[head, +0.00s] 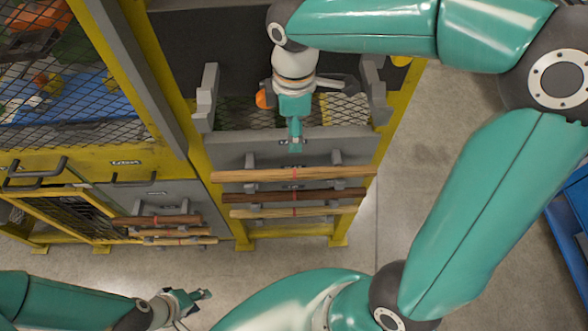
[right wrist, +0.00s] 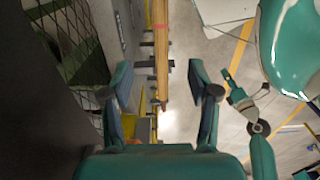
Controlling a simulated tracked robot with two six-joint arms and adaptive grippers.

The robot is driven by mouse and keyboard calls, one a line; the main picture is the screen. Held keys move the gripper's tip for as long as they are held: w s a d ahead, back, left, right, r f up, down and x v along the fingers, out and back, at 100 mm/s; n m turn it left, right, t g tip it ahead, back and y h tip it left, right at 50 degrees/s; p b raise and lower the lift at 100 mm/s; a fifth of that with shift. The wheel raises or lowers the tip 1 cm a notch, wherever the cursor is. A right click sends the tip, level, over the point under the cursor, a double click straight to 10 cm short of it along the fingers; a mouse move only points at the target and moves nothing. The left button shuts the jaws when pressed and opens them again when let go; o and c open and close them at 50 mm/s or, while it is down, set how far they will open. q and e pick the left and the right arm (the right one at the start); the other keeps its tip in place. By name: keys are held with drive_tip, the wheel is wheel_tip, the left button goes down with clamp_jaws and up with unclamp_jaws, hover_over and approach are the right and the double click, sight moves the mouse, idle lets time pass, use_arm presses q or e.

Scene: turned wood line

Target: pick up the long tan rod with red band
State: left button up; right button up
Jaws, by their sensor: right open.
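A long tan rod with a red band (head: 255,175) lies across the top pegs of the right-hand rack in the head view. In the right wrist view the tan rod (right wrist: 161,60) runs lengthwise between my fingertips in the picture, with its red band near the top. My right gripper (head: 295,140) is open and empty, above and behind the rod, apart from it; it also shows in the right wrist view (right wrist: 160,72). My left gripper (head: 192,299) is open and empty at the lower left, away from the racks.
Below lie a dark brown rod (head: 255,198) and a paler rod (head: 260,213), each with a red band. A left rack holds several shorter rods (head: 165,220). A yellow frame post (head: 205,160) and grey upright brackets (head: 205,100) flank the right gripper. Floor in front is clear.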

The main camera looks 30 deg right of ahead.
sight(294, 171)
wheel_tip(294, 171, down, 16)
drive_tip(key=shift+f, duration=0.1)
idle(0.5)
drive_tip(key=shift+c, duration=0.3)
clamp_jaws()
